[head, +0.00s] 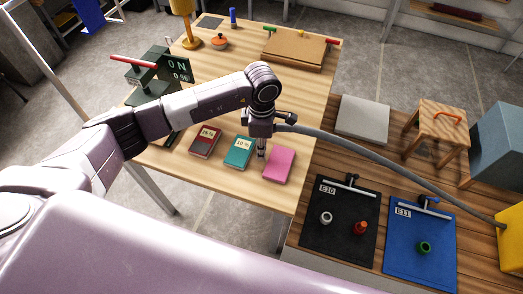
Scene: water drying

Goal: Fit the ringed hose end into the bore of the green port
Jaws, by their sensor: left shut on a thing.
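The green port (424,247) stands on the blue mat (405,268) labelled E11, at the lower right, with its round opening facing up. The grey hose (390,160) arcs from the yellow box (511,240) at the right edge to my left gripper (262,153). My left gripper points down above the light wooden table, near the teal and pink books, and is shut on the hose end. The hose end and its ring are mostly hidden by the gripper. The green port is well to the right of and below the gripper in the picture. My right gripper is not in view.
A black mat (330,250) labelled E10 holds a white ring-shaped port (326,218) and a red port (361,228). Teal (240,152), dark red (205,141) and pink (279,165) books lie near the gripper. A wooden stool (438,125) stands behind the mats.

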